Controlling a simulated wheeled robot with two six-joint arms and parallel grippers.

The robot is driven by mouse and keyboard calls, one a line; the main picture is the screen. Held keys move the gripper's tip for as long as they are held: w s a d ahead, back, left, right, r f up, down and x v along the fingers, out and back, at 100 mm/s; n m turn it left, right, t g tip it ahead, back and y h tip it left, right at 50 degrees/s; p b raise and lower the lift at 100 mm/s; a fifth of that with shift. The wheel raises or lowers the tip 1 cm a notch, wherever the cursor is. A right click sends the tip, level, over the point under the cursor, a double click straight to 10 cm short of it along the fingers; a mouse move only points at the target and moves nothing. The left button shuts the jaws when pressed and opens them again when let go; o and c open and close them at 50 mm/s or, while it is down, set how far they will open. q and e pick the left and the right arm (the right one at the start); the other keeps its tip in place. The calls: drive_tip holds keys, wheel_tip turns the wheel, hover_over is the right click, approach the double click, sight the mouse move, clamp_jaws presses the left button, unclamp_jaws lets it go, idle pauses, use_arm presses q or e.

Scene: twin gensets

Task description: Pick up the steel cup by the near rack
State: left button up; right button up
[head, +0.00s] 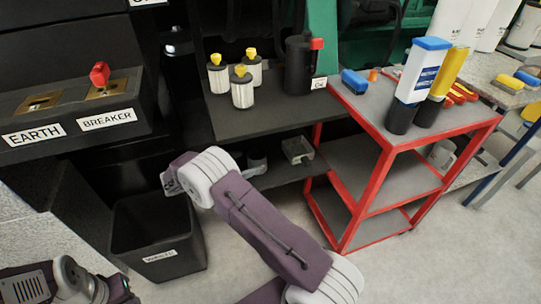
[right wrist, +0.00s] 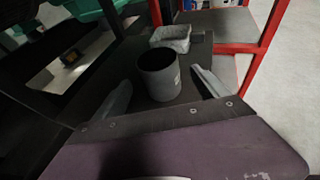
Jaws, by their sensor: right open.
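The steel cup (right wrist: 160,80) is a plain grey cylinder, upright on the dark lower shelf (right wrist: 140,112) in the right wrist view. My right gripper (right wrist: 161,80) is open, with one finger on each side of the cup. Whether either finger touches it I cannot tell. In the head view the cup (head: 257,162) shows small, partly behind my right arm, which hides most of the right gripper. Part of my left arm shows at the bottom left of the head view; its fingers cannot be made out.
A grey open tray (head: 298,150) stands beyond the cup on the same shelf. The upper shelf (head: 270,115) holds white filters with yellow tops and a dark canister (head: 298,70). A red cart (head: 385,150) stands right of the rack. A black waste bin (head: 150,240) stands left.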

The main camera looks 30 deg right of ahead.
sight(263, 156)
drive_tip(key=shift+d, duration=0.15)
drive_tip(key=shift+f, duration=0.15)
drive_tip(key=b+x, duration=0.2)
drive_tip(key=x, duration=0.1)
drive_tip(key=shift+d+f, duration=0.1)
drive_tip(key=shift+d, duration=0.15)
drive_tip(key=b+x, duration=0.1)
drive_tip(key=x, duration=0.1)
drive_tip(key=b+x, duration=0.2)
drive_tip(key=shift+w+d, duration=0.1)
drive_tip(key=shift+d, duration=0.2)
drive_tip(key=shift+w+d, duration=0.1)
drive_tip(key=shift+d, duration=0.15)
drive_tip(key=shift+r, duration=0.3)
